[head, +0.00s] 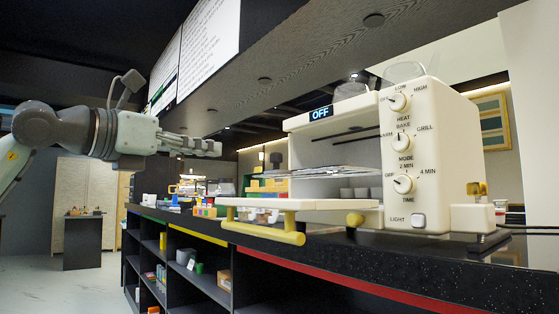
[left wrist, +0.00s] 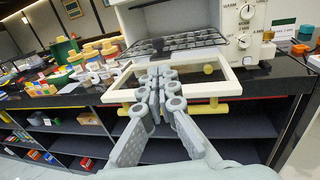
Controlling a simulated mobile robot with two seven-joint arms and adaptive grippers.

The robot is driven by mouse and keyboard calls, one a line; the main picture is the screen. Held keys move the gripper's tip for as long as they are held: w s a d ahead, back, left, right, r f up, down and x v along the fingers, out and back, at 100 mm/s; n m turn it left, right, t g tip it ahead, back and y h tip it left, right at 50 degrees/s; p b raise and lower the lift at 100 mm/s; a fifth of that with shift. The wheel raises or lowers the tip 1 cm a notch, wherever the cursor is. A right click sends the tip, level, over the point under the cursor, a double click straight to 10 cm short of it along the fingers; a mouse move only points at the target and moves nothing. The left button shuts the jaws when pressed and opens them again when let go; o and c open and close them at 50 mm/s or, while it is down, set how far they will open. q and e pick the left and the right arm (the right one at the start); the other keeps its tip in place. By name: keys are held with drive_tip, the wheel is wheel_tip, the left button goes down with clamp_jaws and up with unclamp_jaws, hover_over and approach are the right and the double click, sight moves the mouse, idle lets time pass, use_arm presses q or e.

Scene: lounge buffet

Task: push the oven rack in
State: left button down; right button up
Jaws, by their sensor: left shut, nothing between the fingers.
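The toaster oven (head: 430,150) is cream white and stands on the dark counter, with its display reading OFF. Its door (head: 330,204) is folded down flat, with a yellow handle (head: 290,238) along the front edge. The wire rack (head: 345,169) sits level in the open chamber; in the left wrist view the rack (left wrist: 180,43) shows as a dark grid above the lowered door (left wrist: 238,90). My left gripper (head: 218,148) is shut and empty, pointing right, in front of the oven and above door height. It also shows in the left wrist view (left wrist: 158,72). My right gripper is not in view.
Colored blocks (head: 267,185) and other small items stand on the counter (head: 420,265) beyond the oven. Open shelves (head: 205,265) with small goods lie below the counter. The lowered door and its handle stick out over the counter edge. Air around my left gripper looks free.

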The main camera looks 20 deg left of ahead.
use_arm(q)
drive_tip(key=p, duration=0.4)
approach(272, 157)
drive_tip(key=x, duration=0.6)
drive_tip(key=shift+w+d, duration=0.25)
drive_tip(key=shift+w, duration=0.15)
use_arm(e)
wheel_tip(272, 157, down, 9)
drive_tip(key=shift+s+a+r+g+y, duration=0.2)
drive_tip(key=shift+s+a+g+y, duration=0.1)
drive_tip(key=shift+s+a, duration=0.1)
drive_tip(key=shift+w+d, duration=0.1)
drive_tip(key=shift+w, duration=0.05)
